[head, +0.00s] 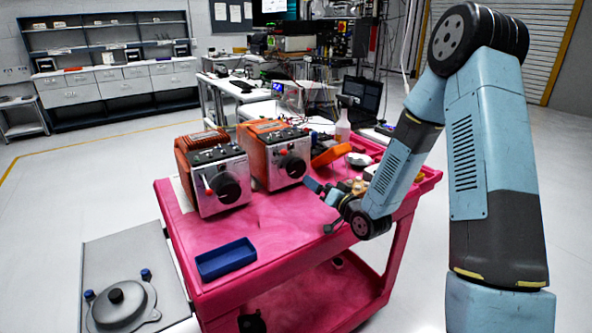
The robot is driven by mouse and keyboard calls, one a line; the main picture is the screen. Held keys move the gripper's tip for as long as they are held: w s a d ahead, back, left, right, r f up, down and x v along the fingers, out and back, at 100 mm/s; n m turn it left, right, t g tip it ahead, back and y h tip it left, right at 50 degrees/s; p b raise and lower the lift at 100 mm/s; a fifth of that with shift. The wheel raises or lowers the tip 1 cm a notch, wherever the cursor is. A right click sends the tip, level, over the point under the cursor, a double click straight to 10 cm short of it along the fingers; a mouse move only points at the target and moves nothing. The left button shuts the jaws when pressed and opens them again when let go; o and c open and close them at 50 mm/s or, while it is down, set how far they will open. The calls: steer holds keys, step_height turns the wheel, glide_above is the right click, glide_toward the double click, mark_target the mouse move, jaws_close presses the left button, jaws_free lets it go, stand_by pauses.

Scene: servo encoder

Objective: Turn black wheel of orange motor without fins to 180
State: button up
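Two orange motor boxes with silver front panels stand side by side on the pink cart. The left motor (207,161) has a black wheel (226,187) low on its front, with a small red part to its left. The right motor (263,150) has a black wheel (294,166) on its front panel. My gripper (318,188) is in front of and to the right of the right motor, low over the cart, apart from both wheels. Its fingers are too small to judge.
The pink cart (275,228) has a blue tray (226,259) at its front left and bare room in the middle. An orange object (331,155), a white bowl (359,159) and a clear bottle (343,128) are at the right back. A grey surface (120,250) is at lower left.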

mark_target(298, 170)
steer(key=x, duration=1.3)
steer(key=shift+w+a, duration=0.15)
steer(key=shift+a, duration=0.05)
steer(key=shift+c, duration=0.5)
steer(key=c, duration=0.9)
steer(key=shift+a, duration=0.2)
steer(key=shift+d, duration=0.15)
